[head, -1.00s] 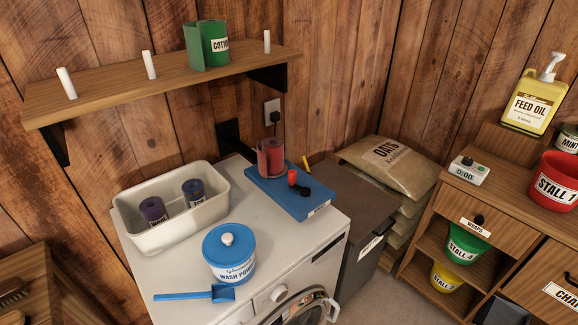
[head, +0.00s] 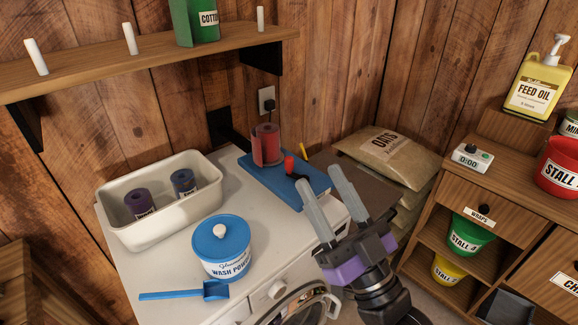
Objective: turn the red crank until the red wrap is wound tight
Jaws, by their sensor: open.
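The red crank (head: 289,165) has an upright red knob and a dark arm, in front and to the right of the wrap. The board lies on the white washing machine top. My gripper (head: 320,198) is open and empty, its two grey fingers pointing up toward the board's right end. The fingers hide part of the board's front right, and I cannot tell their exact distance from the crank.
A cream tub (head: 112,217) with two rolled wraps stands left on the machine. A blue wash powder tub (head: 222,262) and blue scoop (head: 190,292) are in front. A shelf (head: 150,58) hangs above. An oats sack (head: 390,155) and wooden cabinet (head: 455,205) are to the right.

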